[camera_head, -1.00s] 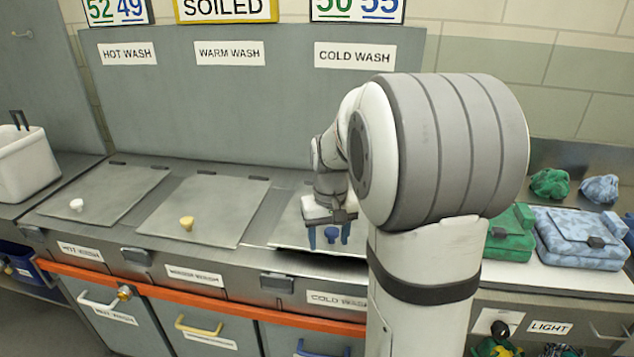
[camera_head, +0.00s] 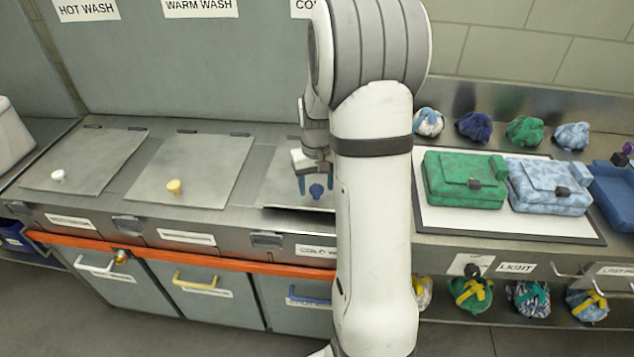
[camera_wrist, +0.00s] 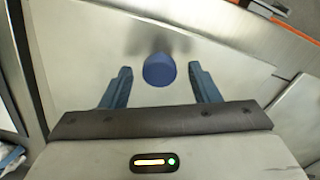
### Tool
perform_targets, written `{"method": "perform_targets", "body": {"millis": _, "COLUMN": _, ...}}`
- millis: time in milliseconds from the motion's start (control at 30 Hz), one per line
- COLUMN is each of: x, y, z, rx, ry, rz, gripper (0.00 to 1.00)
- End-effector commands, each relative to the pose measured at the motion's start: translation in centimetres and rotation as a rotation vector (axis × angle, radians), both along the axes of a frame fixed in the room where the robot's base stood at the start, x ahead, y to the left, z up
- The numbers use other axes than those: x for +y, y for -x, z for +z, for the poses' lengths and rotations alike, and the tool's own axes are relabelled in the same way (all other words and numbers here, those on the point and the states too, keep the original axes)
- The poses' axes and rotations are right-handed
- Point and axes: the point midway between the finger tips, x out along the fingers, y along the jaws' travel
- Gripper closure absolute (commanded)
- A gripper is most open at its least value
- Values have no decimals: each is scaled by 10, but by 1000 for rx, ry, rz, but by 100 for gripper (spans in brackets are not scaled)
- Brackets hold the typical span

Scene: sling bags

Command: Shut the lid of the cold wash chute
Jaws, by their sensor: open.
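The cold wash lid (camera_head: 283,185) is a grey metal panel at the right of the chute row, partly hidden by my arm. It lies low and almost flat, with a thin dark line along its front edge; I cannot tell whether it is fully seated. Its blue knob (camera_head: 317,191) shows near the front edge, and also in the wrist view (camera_wrist: 159,70). My gripper (camera_head: 314,182) is open and empty, just above and behind the knob. In the wrist view its blue fingers stand on either side of the knob, with gaps to it.
The hot wash lid (camera_head: 92,160), with a white knob, and the warm wash lid (camera_head: 190,172), with a yellow knob, lie flat to the left. An orange rail (camera_head: 190,262) runs along the counter front. Green (camera_head: 464,180) and light blue (camera_head: 548,186) bags lie at right.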

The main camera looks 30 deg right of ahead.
Motion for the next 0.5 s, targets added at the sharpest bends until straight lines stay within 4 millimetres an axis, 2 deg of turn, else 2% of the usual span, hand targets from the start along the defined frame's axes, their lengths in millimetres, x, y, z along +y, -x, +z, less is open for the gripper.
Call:
{"method": "perform_targets", "body": {"millis": 267, "x": -1, "y": 0, "z": -2, "rx": -1, "ry": 0, "rz": -1, "gripper": 44}}
{"method": "perform_targets", "body": {"millis": 500, "x": -1, "y": 0, "z": -2, "rx": -1, "ry": 0, "rz": -2, "gripper": 63}}
